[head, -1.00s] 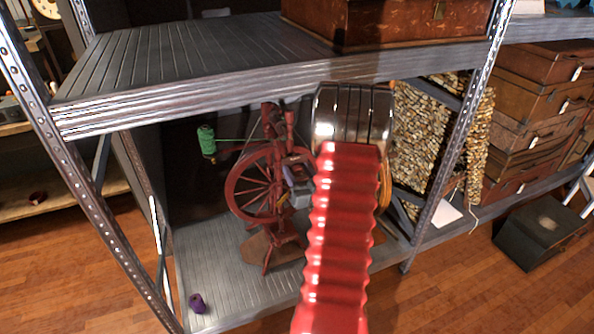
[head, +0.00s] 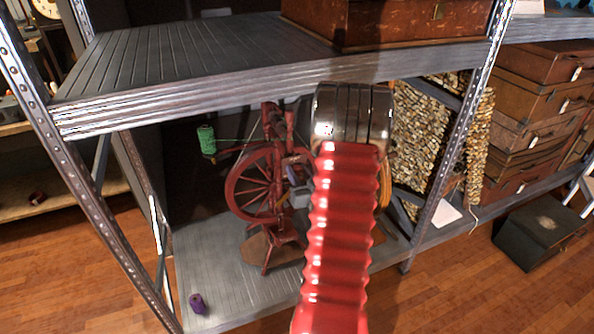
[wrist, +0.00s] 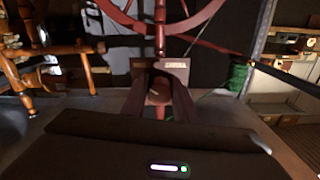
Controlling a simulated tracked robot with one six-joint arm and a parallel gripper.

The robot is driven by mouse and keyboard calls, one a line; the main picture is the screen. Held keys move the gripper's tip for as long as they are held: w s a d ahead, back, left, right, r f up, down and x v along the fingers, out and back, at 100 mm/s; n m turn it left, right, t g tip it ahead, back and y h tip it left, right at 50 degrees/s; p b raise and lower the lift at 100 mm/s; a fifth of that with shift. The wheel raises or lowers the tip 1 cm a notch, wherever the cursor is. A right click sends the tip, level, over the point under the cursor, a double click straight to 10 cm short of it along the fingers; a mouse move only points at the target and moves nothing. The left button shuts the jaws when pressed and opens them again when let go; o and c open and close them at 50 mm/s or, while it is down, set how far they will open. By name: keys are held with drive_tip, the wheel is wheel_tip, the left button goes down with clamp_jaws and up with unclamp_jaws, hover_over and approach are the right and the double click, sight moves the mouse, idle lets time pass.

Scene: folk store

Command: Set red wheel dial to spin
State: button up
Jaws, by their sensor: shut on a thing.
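The spinning wheel with its red spoked wheel (head: 250,186) stands upright on the lower grey shelf. My gripper (head: 298,190) is at the right side of the wheel in the head view, partly hidden by my red arm. In the wrist view, my gripper (wrist: 158,85) is shut on a small brown piece (wrist: 158,92) below the red wheel (wrist: 165,22). This piece seems to be the dial, but its shape is mostly hidden between the fingers. A small pale label (wrist: 175,63) sits just beyond the fingertips, too blurred to read.
The upper metal shelf (head: 200,60) and its posts (head: 110,230) frame the space around my arm. A green thread spool (head: 207,140) hangs at the wheel's left. A purple spool (head: 197,303) stands on the lower shelf, with bare shelf around it.

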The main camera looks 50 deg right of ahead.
drive_tip(key=shift+n, duration=0.4)
drive_tip(key=o, duration=1.1)
drive_tip(key=shift+c, duration=0.2)
drive_tip(key=shift+s, duration=0.15)
drive_tip(key=v, duration=1.3)
drive_tip(key=shift+s+a, duration=0.15)
drive_tip(key=shift+s, duration=0.1)
drive_tip(key=shift+f, duration=0.1)
